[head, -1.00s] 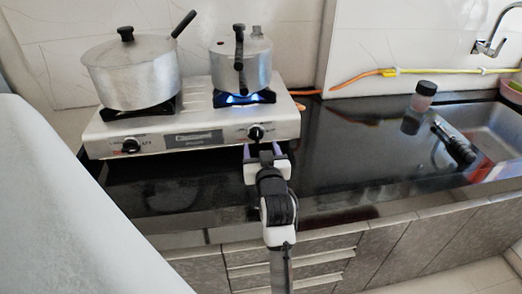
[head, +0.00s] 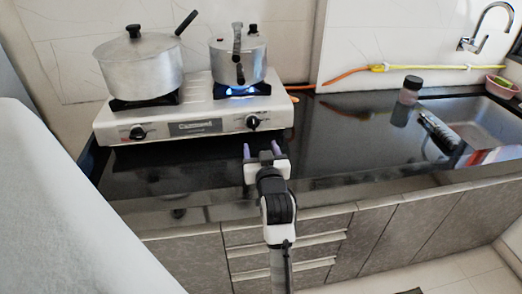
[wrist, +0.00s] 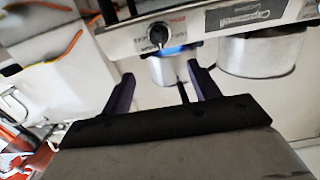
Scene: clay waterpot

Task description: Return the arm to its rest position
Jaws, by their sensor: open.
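My gripper (head: 262,151) is open and empty in the head view, with its two purple fingers apart. It is over the black counter, in front of the stove's right half and clear of the right knob (head: 253,122). In the wrist view, which looks upside down, the open fingers (wrist: 161,90) show with the stove and a pot beyond them. The white two-burner stove (head: 190,127) carries a large lidded pot (head: 143,68) on the left and a smaller pot (head: 238,60) on the right. A blue flame (head: 239,91) burns under the smaller pot.
The black counter (head: 340,130) is mostly bare right of the stove. A dark-capped jar (head: 410,90) stands near the sink (head: 480,125). A faucet (head: 482,30) and a hose (head: 420,67) are at the back wall. Drawers (head: 285,245) line the counter front.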

